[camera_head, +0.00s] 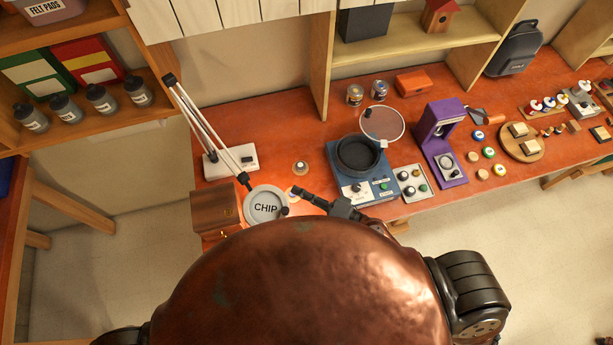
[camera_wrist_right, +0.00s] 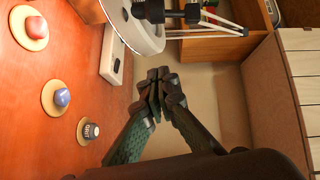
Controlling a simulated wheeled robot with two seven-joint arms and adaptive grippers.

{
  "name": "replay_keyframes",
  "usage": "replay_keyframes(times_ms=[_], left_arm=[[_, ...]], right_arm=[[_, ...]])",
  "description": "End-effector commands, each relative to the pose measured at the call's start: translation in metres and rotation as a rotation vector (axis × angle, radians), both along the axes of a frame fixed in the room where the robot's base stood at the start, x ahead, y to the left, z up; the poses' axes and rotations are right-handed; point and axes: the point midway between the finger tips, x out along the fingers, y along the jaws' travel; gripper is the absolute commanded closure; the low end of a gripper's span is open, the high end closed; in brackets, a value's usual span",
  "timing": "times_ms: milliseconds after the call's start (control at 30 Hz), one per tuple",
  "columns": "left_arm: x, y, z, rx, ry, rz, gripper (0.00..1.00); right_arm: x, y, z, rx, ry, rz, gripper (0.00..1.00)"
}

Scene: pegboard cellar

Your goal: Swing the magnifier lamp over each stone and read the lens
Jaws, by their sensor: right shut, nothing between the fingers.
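The magnifier lamp has a white base (camera_head: 232,162), a jointed arm and a round pale head (camera_head: 265,206) whose lens reads "CHIP". The lamp head (camera_wrist_right: 143,32) also shows at the top of the right wrist view. In that view a pink stone (camera_wrist_right: 33,25) and a blue stone (camera_wrist_right: 62,97) rest on tan discs. My left gripper is out of view.
A wooden box (camera_head: 214,209) stands left of the lamp head. A blue device (camera_head: 370,185) with a round lid, a button panel (camera_head: 412,181) and a purple stand (camera_head: 440,150) stand to the right. Clear bench (camera_head: 260,125) lies behind the lamp.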

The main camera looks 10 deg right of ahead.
Motion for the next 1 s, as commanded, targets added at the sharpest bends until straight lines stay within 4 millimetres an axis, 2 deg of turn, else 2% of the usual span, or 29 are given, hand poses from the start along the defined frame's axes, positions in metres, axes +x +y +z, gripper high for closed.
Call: replay_keyframes(times_ms=[467,567,700,733,800,1000], left_arm=[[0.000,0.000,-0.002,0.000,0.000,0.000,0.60],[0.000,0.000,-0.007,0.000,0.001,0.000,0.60],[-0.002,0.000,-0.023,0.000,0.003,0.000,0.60],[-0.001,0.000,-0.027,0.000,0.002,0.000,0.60],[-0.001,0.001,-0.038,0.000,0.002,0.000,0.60],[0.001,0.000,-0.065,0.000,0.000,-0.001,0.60]], right_arm=[[-0.001,-0.001,0.000,-0.001,-0.001,0.001,1.00],[0.001,-0.009,0.000,-0.003,-0.002,0.004,1.00],[0.007,-0.030,0.003,-0.005,-0.005,0.014,1.00],[0.005,-0.035,0.003,-0.006,-0.002,0.016,1.00],[-0.014,-0.042,0.001,-0.004,0.003,0.015,1.00],[-0.050,-0.064,0.004,-0.003,0.002,0.014,1.00]])
